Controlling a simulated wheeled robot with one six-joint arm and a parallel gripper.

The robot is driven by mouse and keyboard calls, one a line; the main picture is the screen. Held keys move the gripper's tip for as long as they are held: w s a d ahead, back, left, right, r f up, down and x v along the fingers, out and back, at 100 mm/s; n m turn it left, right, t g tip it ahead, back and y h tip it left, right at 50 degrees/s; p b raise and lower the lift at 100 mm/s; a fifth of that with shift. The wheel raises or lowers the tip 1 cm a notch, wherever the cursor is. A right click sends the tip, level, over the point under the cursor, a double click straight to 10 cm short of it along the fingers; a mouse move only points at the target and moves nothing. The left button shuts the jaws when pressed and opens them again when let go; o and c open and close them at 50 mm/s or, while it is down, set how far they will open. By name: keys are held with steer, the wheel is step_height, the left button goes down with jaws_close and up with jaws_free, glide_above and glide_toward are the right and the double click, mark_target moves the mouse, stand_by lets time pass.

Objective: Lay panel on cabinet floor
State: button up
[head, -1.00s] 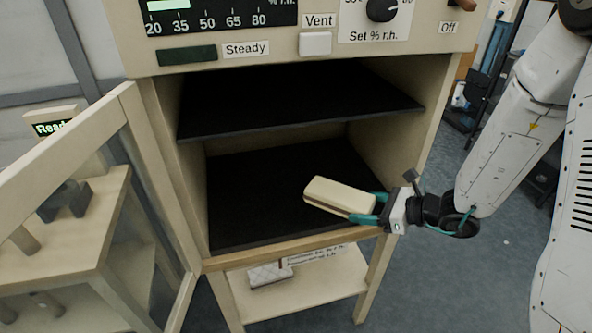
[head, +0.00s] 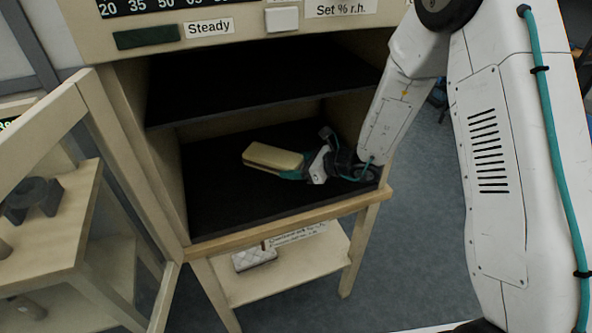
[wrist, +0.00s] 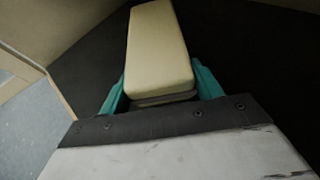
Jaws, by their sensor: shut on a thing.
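The panel (head: 270,157) is a cream, rounded rectangular slab. My gripper (head: 292,172) is shut on its near end, inside the open cabinet and over the dark cabinet floor (head: 230,195). In the wrist view the panel (wrist: 157,45) points away from me between the teal fingers (wrist: 160,92), with a thin layered edge at its near end. I cannot tell whether its underside touches the floor. The floor around it looks bare.
A dark shelf (head: 260,85) spans the cabinet above my gripper. A wooden sill (head: 290,220) edges the cabinet floor. The glazed door (head: 125,170) stands open at left. A lower shelf (head: 285,270) holds a small white patterned block (head: 254,259).

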steer(key=shift+f, duration=0.95)
steer(key=o, duration=1)
steer(key=shift+f, duration=0.15)
steer(key=shift+c, duration=0.2)
